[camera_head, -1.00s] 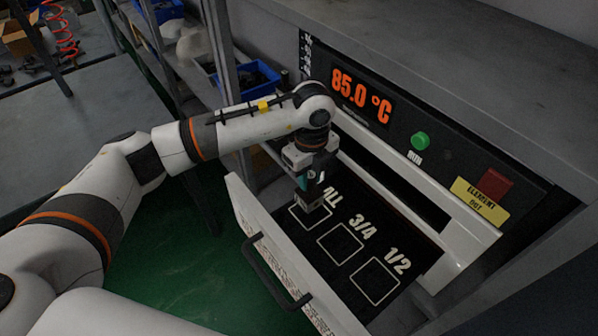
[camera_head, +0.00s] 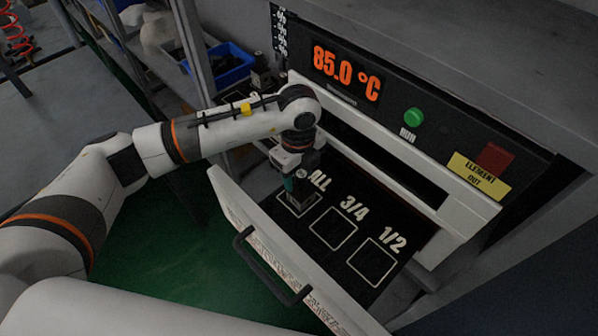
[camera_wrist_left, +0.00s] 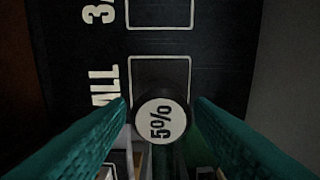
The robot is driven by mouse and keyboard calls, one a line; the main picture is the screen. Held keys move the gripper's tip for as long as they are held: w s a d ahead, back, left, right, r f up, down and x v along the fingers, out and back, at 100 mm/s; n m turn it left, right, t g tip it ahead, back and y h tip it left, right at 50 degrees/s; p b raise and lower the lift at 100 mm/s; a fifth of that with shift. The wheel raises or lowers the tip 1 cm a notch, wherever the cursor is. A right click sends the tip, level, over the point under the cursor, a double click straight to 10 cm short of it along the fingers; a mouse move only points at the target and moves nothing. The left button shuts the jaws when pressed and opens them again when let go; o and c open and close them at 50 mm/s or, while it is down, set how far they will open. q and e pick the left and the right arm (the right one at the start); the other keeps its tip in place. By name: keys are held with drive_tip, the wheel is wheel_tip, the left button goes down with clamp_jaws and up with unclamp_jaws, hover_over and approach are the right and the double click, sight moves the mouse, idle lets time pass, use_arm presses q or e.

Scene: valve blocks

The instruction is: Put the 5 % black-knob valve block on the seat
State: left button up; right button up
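No part is labelled as the seat. My right gripper is out of view.
Empty squares marked 3/4 (camera_head: 333,229) and 1/2 (camera_head: 372,262) lie beside it in the open drawer, which has a black handle (camera_head: 262,273). A panel (camera_head: 385,95) reading 85.0 °C stands behind. A blue bin (camera_head: 232,64) and a small dark block (camera_head: 262,76) are at the back.

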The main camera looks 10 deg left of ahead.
use_arm(q)
drive_tip(key=shift+d+r, duration=0.1)
drive_tip(key=shift+s+r+p, duration=0.1)
drive_tip(key=shift+r+p, duration=0.15)
drive_tip(key=shift+p, duration=0.05)
drive_tip(key=shift+r+b, duration=0.3)
drive_tip(key=shift+b, duration=0.05)
wheel_tip(320, 180, up, 11)
drive_tip(key=b, duration=0.3)
